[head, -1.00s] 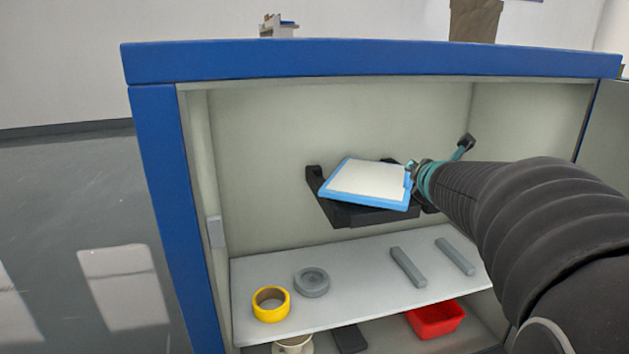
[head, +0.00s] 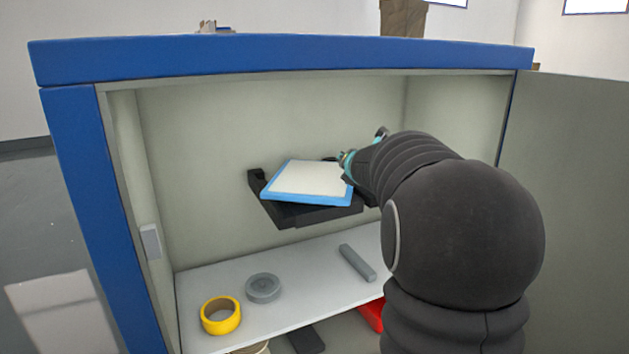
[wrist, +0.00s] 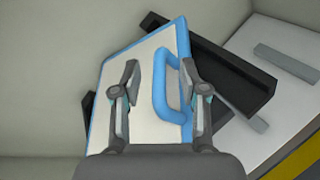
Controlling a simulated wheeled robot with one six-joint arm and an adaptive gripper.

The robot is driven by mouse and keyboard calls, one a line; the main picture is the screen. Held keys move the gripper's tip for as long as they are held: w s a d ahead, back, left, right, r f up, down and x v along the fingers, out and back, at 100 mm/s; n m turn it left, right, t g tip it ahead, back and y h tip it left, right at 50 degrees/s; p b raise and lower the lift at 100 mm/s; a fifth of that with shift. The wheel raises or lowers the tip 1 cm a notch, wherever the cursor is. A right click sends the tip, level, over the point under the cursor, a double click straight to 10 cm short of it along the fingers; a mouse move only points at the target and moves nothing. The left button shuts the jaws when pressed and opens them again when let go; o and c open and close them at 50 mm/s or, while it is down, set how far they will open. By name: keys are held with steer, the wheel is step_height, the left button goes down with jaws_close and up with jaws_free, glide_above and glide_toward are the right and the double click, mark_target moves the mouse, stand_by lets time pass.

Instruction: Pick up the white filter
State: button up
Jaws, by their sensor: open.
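The white filter (head: 308,179) is a flat square panel with a blue frame. It rests, slightly askew, on a black bracket (head: 288,215) inside the blue cabinet. In the wrist view the filter (wrist: 143,85) shows a blue handle (wrist: 163,85) on its face. My gripper (wrist: 160,78) is open in that view, its two fingers on either side of the handle. I cannot tell whether the fingers touch it. In the head view my arm hides most of my gripper, at the filter's right edge.
Below is a white shelf (head: 300,290) with a yellow tape roll (head: 221,315), a grey ring (head: 263,288) and a grey bar (head: 357,263). A red bin (head: 371,313) is partly hidden beneath. The cabinet's blue top (head: 280,58) and its door (head: 570,210) bound the space.

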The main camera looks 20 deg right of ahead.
steer(key=shift+w, duration=0.25)
jaws_close()
